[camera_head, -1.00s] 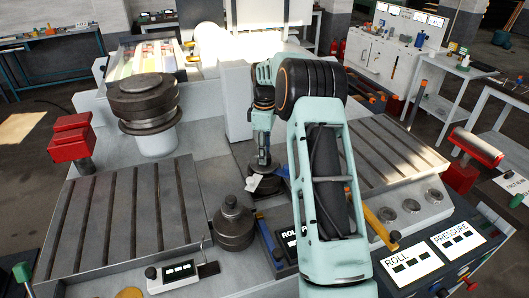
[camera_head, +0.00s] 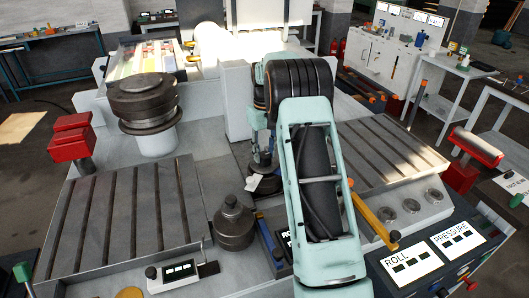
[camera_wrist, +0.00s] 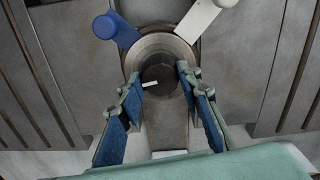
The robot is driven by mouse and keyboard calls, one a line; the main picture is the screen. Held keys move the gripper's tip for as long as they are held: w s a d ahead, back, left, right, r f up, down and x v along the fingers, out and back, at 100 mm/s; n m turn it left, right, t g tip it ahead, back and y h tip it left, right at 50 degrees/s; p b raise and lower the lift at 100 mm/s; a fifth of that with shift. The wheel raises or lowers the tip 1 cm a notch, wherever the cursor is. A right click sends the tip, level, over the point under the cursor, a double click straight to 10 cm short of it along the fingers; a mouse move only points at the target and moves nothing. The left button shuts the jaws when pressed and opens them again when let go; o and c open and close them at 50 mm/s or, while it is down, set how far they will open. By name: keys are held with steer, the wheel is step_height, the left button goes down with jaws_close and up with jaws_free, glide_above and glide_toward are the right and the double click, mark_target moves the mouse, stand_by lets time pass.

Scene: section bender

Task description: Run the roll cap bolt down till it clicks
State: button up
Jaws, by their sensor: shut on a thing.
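In the wrist view, the dark round bolt head (camera_wrist: 158,74) with a short white mark sits in the middle of a grey roll cap (camera_wrist: 178,45). My gripper (camera_wrist: 157,80) has its two blue-padded fingers on either side of the bolt head and is shut on it. A blue lever (camera_wrist: 108,27) and a white tag or lever (camera_wrist: 204,16) reach out from the cap's far rim. In the head view, my gripper (camera_head: 263,168) is low over the machine bed, and my arm partly hides the cap there. I cannot tell how deep the bolt sits.
A dark stepped roll (camera_head: 234,222) stands nearer in front. A larger dark roll stack (camera_head: 145,100) stands at the left. Slotted plates lie on the left (camera_head: 125,215) and right (camera_head: 385,150). A panel marked ROLL (camera_head: 408,262) and PRESSURE is at the front right.

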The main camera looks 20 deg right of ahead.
mark_target(264, 154)
steer(key=shift+m, duration=0.6)
steer(key=o, duration=1.2)
steer(key=shift+c, duration=0.2)
steer(key=shift+r, duration=0.1)
step_height(264, 154, up, 12)
